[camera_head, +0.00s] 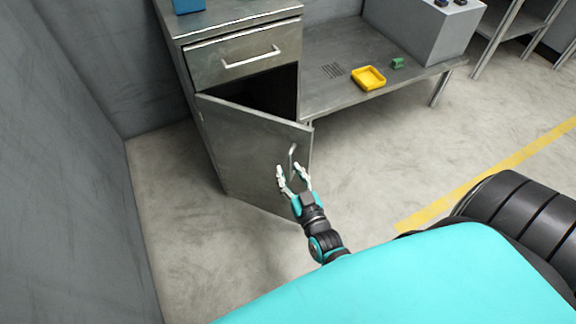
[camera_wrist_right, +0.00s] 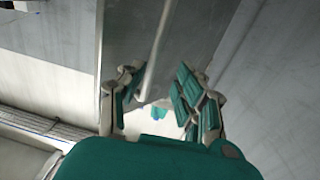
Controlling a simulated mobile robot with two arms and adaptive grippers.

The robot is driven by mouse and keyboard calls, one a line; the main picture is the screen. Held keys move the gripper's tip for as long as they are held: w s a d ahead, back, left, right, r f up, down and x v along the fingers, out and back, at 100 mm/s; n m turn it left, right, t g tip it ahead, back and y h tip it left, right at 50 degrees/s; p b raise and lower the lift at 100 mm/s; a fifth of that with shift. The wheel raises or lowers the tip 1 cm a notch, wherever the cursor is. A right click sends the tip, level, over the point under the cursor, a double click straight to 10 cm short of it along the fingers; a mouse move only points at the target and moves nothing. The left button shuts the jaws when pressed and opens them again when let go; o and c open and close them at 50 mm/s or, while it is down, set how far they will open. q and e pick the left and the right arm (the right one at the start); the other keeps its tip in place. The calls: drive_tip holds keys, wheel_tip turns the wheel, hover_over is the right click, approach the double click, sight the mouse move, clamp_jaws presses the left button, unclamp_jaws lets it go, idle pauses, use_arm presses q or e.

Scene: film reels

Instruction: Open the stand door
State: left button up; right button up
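The stand door (camera_head: 240,145) is a grey metal panel, partly open, with a dark gap above it into the stand (camera_head: 190,85). Its hinge side is at the left. Its upright handle (camera_head: 292,155) is near the free edge at the right. My right gripper (camera_head: 293,175) is at the handle's lower part, with its fingers apart on either side. In the right wrist view the handle (camera_wrist_right: 158,50) runs between the spread fingers of the gripper (camera_wrist_right: 157,92), and no firm grip on it shows. My left gripper is not in view.
A closed drawer (camera_head: 245,57) is above the door. A low shelf (camera_head: 340,85) at the right carries a yellow tray (camera_head: 368,78) and a small green part (camera_head: 397,63). A grey wall (camera_head: 60,150) stands at the left. The floor (camera_head: 180,210) before the door is clear.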

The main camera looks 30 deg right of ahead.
drive_tip(key=s+a, duration=0.1)
drive_tip(key=s, duration=0.8)
drive_tip(key=shift+s+a, duration=0.25)
drive_tip(key=shift+s, duration=0.15)
